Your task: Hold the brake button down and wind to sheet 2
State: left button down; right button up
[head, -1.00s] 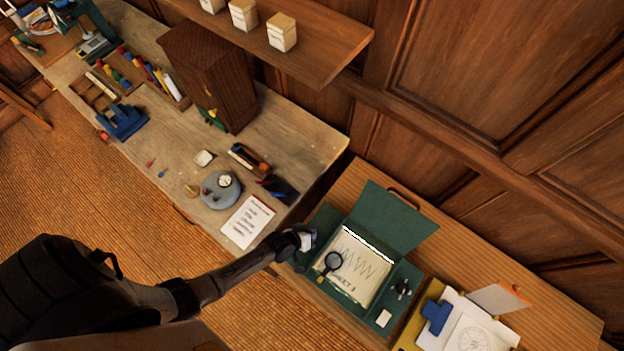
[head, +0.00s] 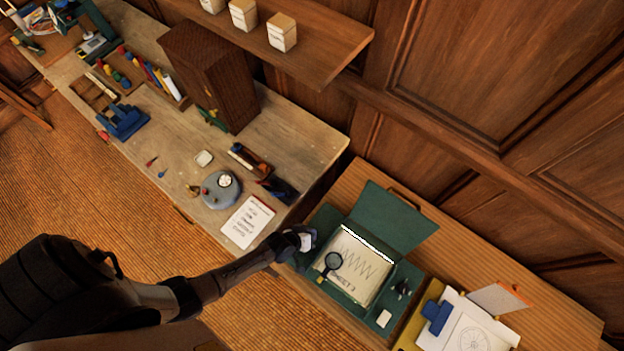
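The green box (head: 408,277) stands with its lid raised at the back on the right-hand bench. A dark knob or crank (head: 402,287) is at the box's right side, with a small white tag (head: 383,318) in front. My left gripper (head: 303,242) is at the box's left end, beside the sheet. Its fingers are too small and dark to tell open from shut. No brake button is visible; the gripper may cover it. My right gripper is not in view.
A magnifier (head: 333,261) overlaps the sheet's left part. A written page (head: 247,222) and a grey round stand (head: 222,190) are on the left bench.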

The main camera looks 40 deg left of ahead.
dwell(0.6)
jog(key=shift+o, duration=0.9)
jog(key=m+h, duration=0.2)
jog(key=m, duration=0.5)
send_near(404, 288)
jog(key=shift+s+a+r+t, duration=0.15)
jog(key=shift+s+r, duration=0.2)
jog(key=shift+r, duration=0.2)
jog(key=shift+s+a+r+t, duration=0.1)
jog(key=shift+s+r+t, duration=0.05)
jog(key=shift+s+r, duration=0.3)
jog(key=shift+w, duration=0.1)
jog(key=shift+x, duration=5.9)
